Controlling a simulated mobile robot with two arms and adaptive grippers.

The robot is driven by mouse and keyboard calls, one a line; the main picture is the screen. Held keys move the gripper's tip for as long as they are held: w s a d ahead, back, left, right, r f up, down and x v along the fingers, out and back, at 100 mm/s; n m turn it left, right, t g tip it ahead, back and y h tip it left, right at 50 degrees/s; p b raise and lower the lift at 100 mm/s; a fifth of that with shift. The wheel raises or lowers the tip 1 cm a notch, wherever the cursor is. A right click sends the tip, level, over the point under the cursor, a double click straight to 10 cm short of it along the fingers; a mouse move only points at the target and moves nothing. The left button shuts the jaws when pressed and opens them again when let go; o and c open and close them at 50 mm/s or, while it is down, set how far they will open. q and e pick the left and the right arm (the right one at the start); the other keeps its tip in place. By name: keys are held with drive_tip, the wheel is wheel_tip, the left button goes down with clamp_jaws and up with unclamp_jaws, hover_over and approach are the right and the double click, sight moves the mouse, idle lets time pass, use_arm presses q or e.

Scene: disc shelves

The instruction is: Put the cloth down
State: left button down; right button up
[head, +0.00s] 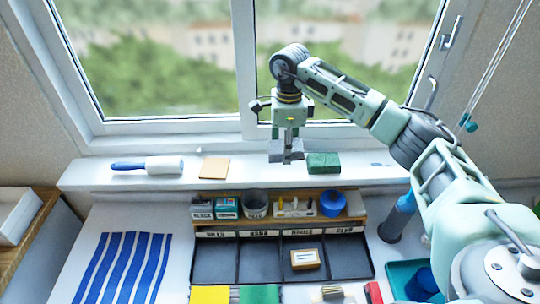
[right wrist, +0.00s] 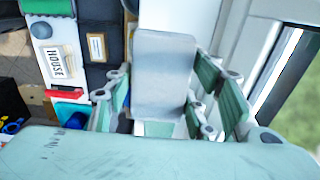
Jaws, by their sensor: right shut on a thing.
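My right gripper (head: 287,135) points down at the windowsill (head: 232,172) and is shut on a grey, block-shaped piece, which I take to be the cloth (head: 285,153). In the right wrist view the grey cloth (right wrist: 165,80) sits between the two green-sided fingers (right wrist: 166,103). In the head view the cloth is over the sill, just left of a green block; I cannot tell whether it touches the sill. My left gripper is not in view.
Below stands a wooden rack (head: 276,222) with small boxes and cups, above dark trays (head: 258,260). The window is behind. The sill's right part is mostly clear.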

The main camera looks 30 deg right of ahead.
sight(270, 143)
drive_tip(key=w+a+f, duration=0.1)
drive_tip(key=w+a+f+p, duration=0.1)
drive_tip(key=w+a, duration=0.1)
drive_tip(key=shift+w+a+f, duration=0.1)
drive_tip(key=shift+f, duration=0.25)
wheel_tip(270, 143, down, 3)
drive_tip(key=shift+p, duration=1.05)
drive_tip(key=shift+f, duration=0.35)
drive_tip(key=o, duration=1.1)
drive_tip(key=shift+f, duration=0.1)
drive_tip(key=o, duration=0.5)
drive_tip(key=shift+c, duration=0.2)
